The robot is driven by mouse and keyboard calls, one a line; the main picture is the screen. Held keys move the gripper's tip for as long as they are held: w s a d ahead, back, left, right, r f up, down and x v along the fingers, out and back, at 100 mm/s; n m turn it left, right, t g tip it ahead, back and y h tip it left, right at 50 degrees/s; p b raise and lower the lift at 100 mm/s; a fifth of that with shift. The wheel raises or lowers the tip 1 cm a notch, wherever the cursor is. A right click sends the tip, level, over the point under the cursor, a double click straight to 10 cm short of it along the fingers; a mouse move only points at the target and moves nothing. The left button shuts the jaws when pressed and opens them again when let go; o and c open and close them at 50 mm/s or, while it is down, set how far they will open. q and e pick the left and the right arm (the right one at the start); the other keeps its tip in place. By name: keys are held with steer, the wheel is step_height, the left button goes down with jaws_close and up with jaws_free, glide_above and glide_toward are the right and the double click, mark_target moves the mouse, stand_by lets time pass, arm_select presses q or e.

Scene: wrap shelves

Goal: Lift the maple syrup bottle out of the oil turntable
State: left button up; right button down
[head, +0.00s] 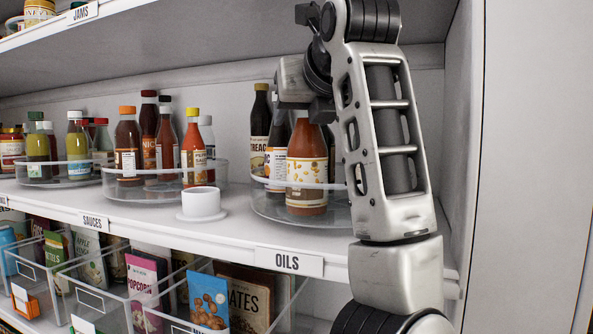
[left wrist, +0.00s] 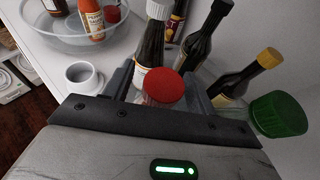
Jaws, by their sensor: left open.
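The oil turntable (head: 268,206) is a clear round tray with a low rim on the shelf above the OILS label. An amber-brown bottle (head: 307,168) with a cream and gold label stands upright at its front; it looks like the maple syrup bottle, though I cannot read the name. Its top is hidden by my left gripper (head: 305,104). In the left wrist view, a red-capped bottle (left wrist: 163,88) shows between the open fingers of my left gripper (left wrist: 160,90); I cannot tell whether they touch it. My right gripper is in neither view.
A dark treacle bottle (head: 260,135) stands close on the left. In the left wrist view, a yellow-capped bottle (left wrist: 250,76) and a green cap (left wrist: 278,114) are close on the right. A white cup (head: 201,203) stands left of the turntable. The upper shelf (head: 200,45) hangs above.

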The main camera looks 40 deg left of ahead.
arm_select(q)
steer(key=shift+w+a+f, duration=0.15)
steer(key=shift+w+a, duration=0.1)
steer(key=shift+w, duration=0.1)
steer(key=shift+s+d, duration=0.1)
steer(key=c, duration=0.4)
jaws_close()
